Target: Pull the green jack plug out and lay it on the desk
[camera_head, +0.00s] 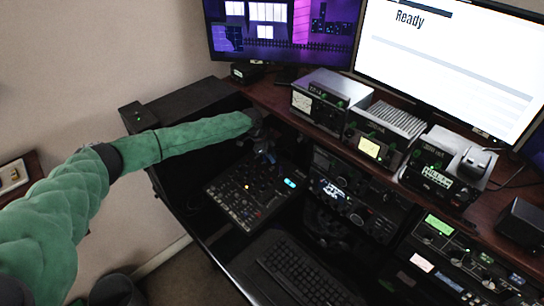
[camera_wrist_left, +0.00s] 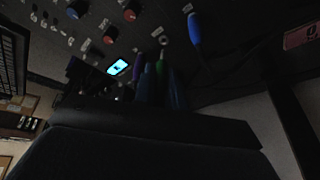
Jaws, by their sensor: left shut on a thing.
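The green jack plug (camera_wrist_left: 161,66) shows in the left wrist view, upright in the picture between my dark fingers. My left gripper (camera_wrist_left: 160,88) is shut on it. I cannot tell whether the plug's tip is in a socket, as that end is dark. In the head view my left gripper (camera_head: 264,150) is over the back edge of the black mixer panel (camera_head: 238,205), and the plug is too small to make out there. My right gripper is in neither view.
A blue plug (camera_wrist_left: 194,28) and a purple plug (camera_wrist_left: 140,64) stand close by the green one. The panel has several knobs and a lit display (camera_head: 290,183). A keyboard (camera_head: 300,272) lies in front. Radio units (camera_head: 330,100) line the shelf.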

